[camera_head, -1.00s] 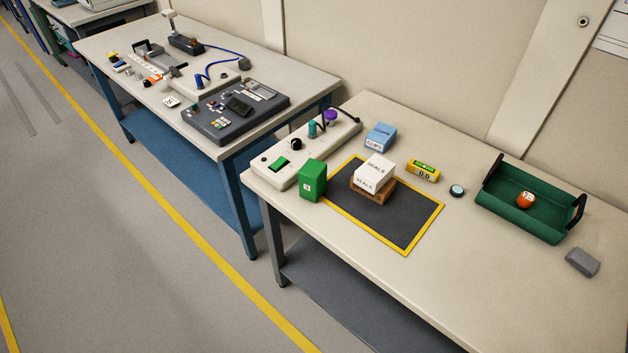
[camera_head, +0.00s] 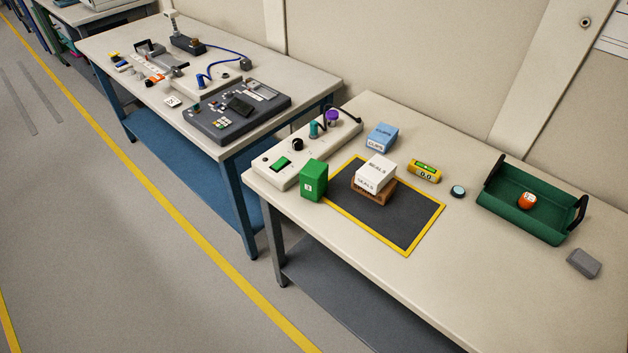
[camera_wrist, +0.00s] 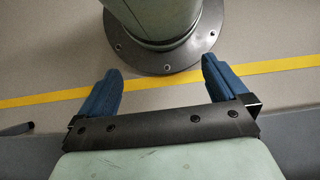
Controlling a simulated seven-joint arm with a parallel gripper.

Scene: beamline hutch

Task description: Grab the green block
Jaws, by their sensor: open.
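The green block (camera_head: 313,180) stands upright on the near table, at the left edge of the yellow-bordered dark mat (camera_head: 408,222). It has a small white label on its front face. It is close in front of the white control box (camera_head: 283,173). My gripper (camera_wrist: 162,90) shows only in the wrist view, with its two blue fingers wide apart and nothing between them. Below it in that view are the floor, a yellow line and my own base. The green block is not in the wrist view, and my gripper is not in the head view.
A white box (camera_head: 376,173) sits on a brown box (camera_head: 373,194) on the mat. A blue box (camera_head: 382,137), a yellow device (camera_head: 425,172), a green tray (camera_head: 510,222) with an orange ball (camera_head: 527,200), and a grey block (camera_head: 583,263) share the table. The table's front right is clear.

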